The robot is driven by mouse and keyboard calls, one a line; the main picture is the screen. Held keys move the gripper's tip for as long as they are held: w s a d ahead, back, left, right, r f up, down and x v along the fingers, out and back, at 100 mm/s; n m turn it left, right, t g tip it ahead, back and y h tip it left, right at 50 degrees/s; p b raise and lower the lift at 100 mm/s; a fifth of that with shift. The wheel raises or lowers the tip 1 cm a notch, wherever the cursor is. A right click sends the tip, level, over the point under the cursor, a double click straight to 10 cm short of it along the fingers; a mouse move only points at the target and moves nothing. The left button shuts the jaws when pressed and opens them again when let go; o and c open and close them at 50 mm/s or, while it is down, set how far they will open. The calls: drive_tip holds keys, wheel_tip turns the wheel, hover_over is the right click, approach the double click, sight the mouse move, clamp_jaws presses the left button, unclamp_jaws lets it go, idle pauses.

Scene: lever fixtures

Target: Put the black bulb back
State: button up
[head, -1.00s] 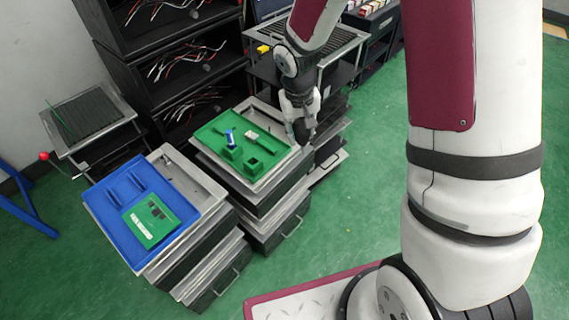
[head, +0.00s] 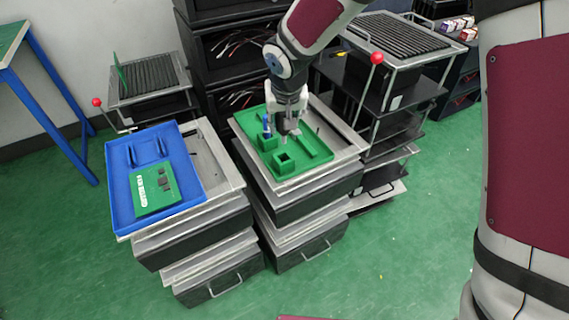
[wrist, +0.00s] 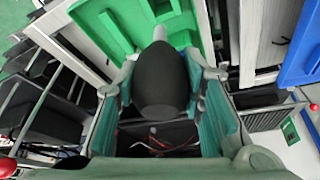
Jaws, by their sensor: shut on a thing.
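The black bulb (wrist: 160,82) fills the middle of the wrist view, between the green pads of my gripper (wrist: 160,75). The pads are shut on its sides. Its pale grey tip points toward the green tray (wrist: 100,20). In the head view my gripper (head: 286,132) is above the back middle of the green tray (head: 318,168); the bulb is too small or covered to make out there. The tray has two square green holders, one to the left (head: 266,143) and one at the front (head: 284,163), plus a long slot on the right.
A blue piece (head: 267,126) stands close left of my gripper. A blue tray (head: 122,208) with a green board (head: 155,188) lies to the left. Red-knobbed levers rise at the left (head: 97,102) and right (head: 376,58). Slatted racks (head: 400,42) stand behind.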

wheel_tip(320, 180, down, 9)
drive_tip(key=shift+f+b, duration=0.2)
drive_tip(key=shift+b, duration=0.7)
drive_tip(key=shift+f, duration=0.15)
drive_tip(key=o, duration=0.7)
drive_tip(key=shift+o, duration=0.2)
drive_tip(key=shift+r, duration=0.25)
drive_tip(key=a+p+v, duration=0.1)
drive_tip(key=p+v, duration=0.1)
drive_tip(key=v, duration=0.9)
drive_tip(key=shift+s+d+r, duration=0.25)
drive_tip(key=shift+d+r, duration=0.1)
drive_tip(key=shift+d, duration=0.15)
